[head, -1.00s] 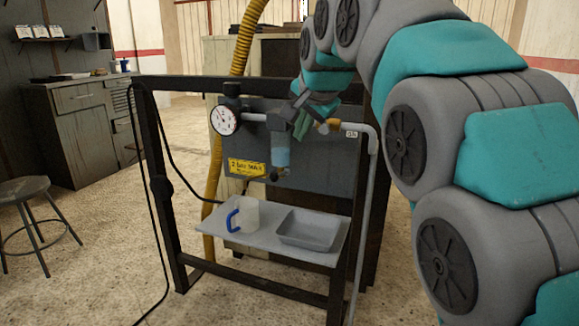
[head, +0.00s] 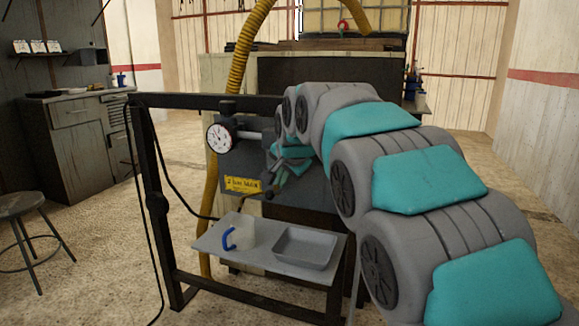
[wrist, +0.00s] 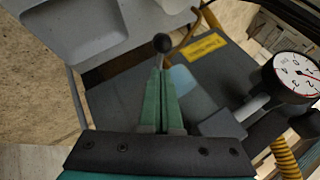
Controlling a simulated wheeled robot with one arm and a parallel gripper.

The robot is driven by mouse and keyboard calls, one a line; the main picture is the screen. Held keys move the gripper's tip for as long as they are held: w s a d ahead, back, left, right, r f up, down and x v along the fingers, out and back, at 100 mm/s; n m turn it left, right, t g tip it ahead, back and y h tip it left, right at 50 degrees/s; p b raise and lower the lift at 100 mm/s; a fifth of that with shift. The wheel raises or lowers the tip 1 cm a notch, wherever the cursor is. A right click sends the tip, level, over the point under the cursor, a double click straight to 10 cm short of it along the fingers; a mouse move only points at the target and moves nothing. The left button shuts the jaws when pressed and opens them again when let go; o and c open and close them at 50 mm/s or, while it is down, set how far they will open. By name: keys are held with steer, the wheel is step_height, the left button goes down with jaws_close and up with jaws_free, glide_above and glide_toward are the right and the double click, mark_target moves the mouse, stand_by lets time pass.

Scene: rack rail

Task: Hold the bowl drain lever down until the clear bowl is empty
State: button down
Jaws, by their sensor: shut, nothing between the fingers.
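My gripper (wrist: 160,78) is shut and empty, its two green fingers pressed together in the wrist view. The black knob of the drain lever (wrist: 162,42) shows just beyond the fingertips; whether they touch cannot be told. In the head view my gripper (head: 277,181) is in front of the panel, close to the small dark lever knob (head: 268,194). The clear bowl (wrist: 183,80) shows as a pale blue patch beside the fingers in the wrist view. My arm hides it in the head view, and its liquid level cannot be read.
A dial gauge (head: 219,138) sits left of my gripper, and a yellow label (head: 242,184) is on the grey panel. Below, a shelf (head: 225,243) holds a jug with a blue handle (head: 240,236) and a grey tray (head: 304,262). A black frame (head: 150,185) surrounds this.

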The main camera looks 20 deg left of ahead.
mark_target(275, 193)
steer(key=shift+s+a+f, duration=0.1)
steer(key=shift+a+f, duration=0.35)
steer(key=shift+f, duration=0.25)
steer(key=b, duration=0.1)
steer(key=f+t+b, duration=0.1)
steer(key=shift+s+f+b, duration=0.3)
steer(key=shift+s, duration=0.05)
steer(key=t+b, duration=0.1)
steer(key=b, duration=0.1)
steer(key=f+n+t+b, duration=0.1)
steer(key=b, duration=0.1)
steer(key=shift+s+a+f+t, duration=0.1)
steer(key=shift+s+f+t, duration=0.1)
steer(key=shift+s+t, duration=0.15)
steer(key=shift+r, duration=0.1)
stand_by(1.8)
steer(key=shift+r, duration=0.65)
